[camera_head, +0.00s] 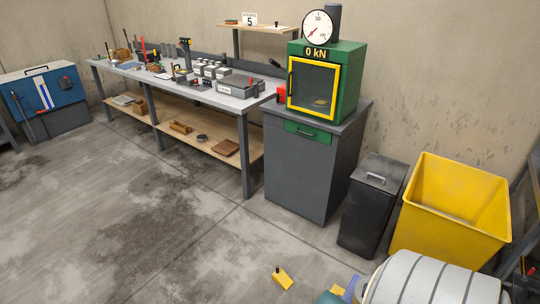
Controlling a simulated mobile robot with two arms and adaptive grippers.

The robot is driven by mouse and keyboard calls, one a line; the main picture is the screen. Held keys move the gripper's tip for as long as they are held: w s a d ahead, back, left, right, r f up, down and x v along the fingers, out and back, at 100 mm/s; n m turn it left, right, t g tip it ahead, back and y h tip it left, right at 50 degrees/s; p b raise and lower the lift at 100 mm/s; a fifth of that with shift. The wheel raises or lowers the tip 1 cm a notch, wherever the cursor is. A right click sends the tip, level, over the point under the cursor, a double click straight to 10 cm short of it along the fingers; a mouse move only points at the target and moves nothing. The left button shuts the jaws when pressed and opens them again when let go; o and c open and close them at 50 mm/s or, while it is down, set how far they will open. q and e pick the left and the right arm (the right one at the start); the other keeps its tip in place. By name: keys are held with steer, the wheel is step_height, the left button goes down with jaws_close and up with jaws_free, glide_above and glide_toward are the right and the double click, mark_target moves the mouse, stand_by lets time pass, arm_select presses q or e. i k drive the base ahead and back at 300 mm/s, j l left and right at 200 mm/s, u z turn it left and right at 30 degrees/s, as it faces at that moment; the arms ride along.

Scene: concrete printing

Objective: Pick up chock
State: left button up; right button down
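A small yellow wedge, which looks like the chock (283,279), lies on the concrete floor near the bottom middle of the head view. A small dark knob or handle stands up at its far left end. Neither of my grippers shows in this view.
A large whitish drum with grey bands (432,283) is at the bottom right, with blue and teal parts beside it, near the wedge. Behind are a yellow bin (420,215), a black bin (366,215), a grey cabinet (298,175) and a long workbench (246,160). The left floor is clear.

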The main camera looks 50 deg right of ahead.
mark_target(279, 276)
steer(key=i+z, duration=0.45)
steer(key=i+j+z, duration=0.15)
steer(key=i+z, duration=0.25)
